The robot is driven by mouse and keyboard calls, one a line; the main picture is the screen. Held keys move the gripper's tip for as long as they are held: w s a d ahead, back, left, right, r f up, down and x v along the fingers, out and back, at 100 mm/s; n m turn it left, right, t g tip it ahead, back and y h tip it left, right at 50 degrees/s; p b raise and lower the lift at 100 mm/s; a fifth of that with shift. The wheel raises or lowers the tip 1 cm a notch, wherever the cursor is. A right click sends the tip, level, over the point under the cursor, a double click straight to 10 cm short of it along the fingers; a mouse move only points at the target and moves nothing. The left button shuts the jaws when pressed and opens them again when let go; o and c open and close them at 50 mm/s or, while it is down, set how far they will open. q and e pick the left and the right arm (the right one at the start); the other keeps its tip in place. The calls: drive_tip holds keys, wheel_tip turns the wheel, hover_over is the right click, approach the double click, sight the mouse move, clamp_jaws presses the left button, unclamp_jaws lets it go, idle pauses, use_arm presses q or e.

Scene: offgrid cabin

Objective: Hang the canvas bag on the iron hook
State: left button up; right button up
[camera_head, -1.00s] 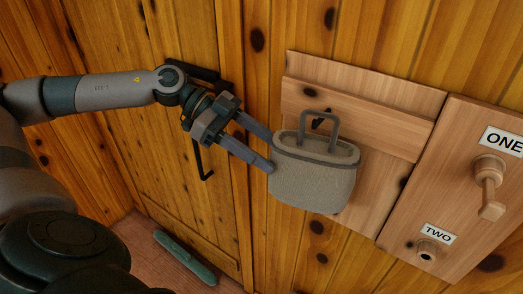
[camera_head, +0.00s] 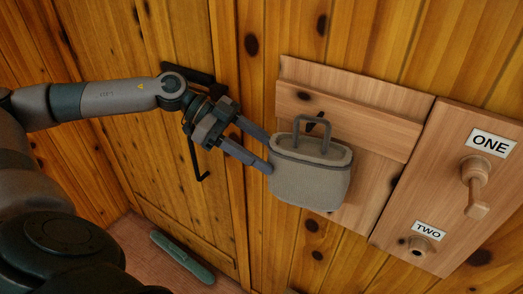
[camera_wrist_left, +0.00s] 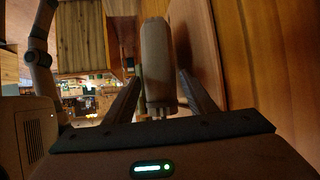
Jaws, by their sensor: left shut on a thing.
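The grey canvas bag (camera_head: 310,182) hangs upright in front of the wooden board, its stiff loop handle (camera_head: 297,135) standing up. My left gripper (camera_head: 267,153) is shut on the bag's left side. In the left wrist view the bag (camera_wrist_left: 159,65) stands between the two fingers of my left gripper (camera_wrist_left: 160,92). The dark iron hook (camera_head: 318,123) shows partly through and beside the handle loop, on the board's horizontal rail (camera_head: 370,132). The lower part of the hook is hidden, and I cannot tell whether the handle is around it or in front of it. My right gripper is not in view.
A plank door (camera_head: 180,190) with a black handle is behind my left arm. A green object (camera_head: 182,257) lies low at left.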

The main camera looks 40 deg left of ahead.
use_arm(q)
drive_tip(key=shift+w+a+r, duration=0.1)
drive_tip(key=shift+w+r, duration=0.05)
drive_tip(key=shift+w, duration=0.15)
drive_tip(key=o, duration=1.6)
drive_tip(key=shift+w, duration=0.1)
drive_tip(key=shift+w+d+f, duration=0.2)
drive_tip(key=shift+s+a+r, duration=0.1)
drive_tip(key=shift+s+a, duration=0.15)
drive_tip(key=shift+s, duration=0.1)
drive_tip(key=b+v, duration=0.6)
drive_tip(key=v, duration=1)
drive_tip(key=shift+a+r, duration=0.3)
drive_tip(key=shift+a, duration=0.05)
drive_tip(key=shift+w, duration=0.1)
